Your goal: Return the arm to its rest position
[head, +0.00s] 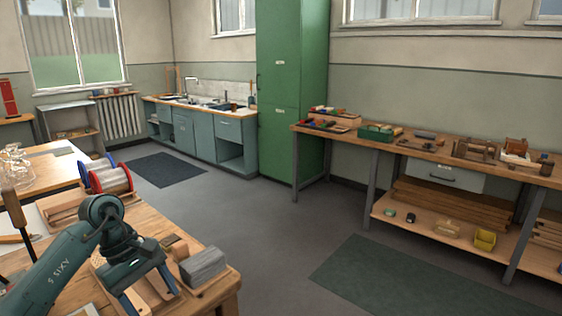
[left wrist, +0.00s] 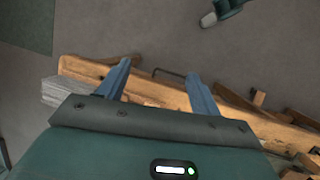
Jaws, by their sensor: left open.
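My left arm comes in from the left in the head view, over the near wooden workbench (head: 215,240). Its gripper (head: 150,292) points down above the bench, close to wooden pieces. In the left wrist view the two blue fingers of the left gripper (left wrist: 158,75) stand wide apart with nothing between them. The bench's wooden edge (left wrist: 150,88) runs behind the fingers, with grey floor beyond. My right gripper cannot be made out in either view.
A grey stack (head: 203,267) lies on the bench beside the left gripper. Red and blue-flanged spools (head: 108,178) stand farther back on it. Open floor (head: 250,225) separates it from the long bench (head: 430,152) along the wall. A green cabinet (head: 290,95) stands behind.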

